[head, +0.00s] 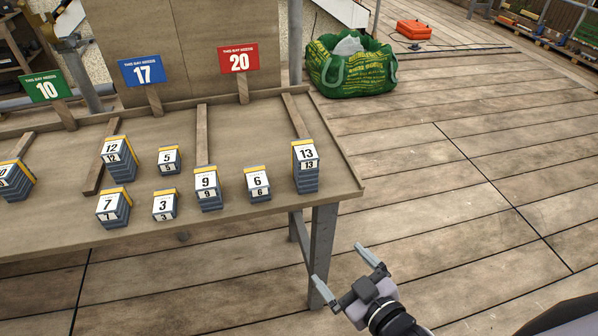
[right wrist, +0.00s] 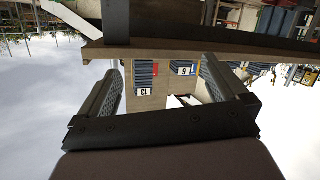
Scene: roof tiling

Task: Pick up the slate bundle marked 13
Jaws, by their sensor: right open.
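The slate bundle marked 13 (head: 306,177) is a tall grey-blue stack with a yellow band and white label. It stands upright at the right end of the bench, near its front edge. My right gripper (head: 339,266) is open and empty, off the bench's front right corner, apart from the bundle and nearer to me. In the right wrist view, which is upside down, bundle 13 (right wrist: 145,72) shows beyond the open fingers, nearer the left one. The bundle marked 6 (right wrist: 184,68) is also between them in that view. I do not make out my left gripper.
The bench (head: 225,220) also holds bundles marked 6 (head: 259,186), 9 (head: 208,192), 5 (head: 168,160), 3 and others. A green bag (head: 352,72) sits on the deck.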

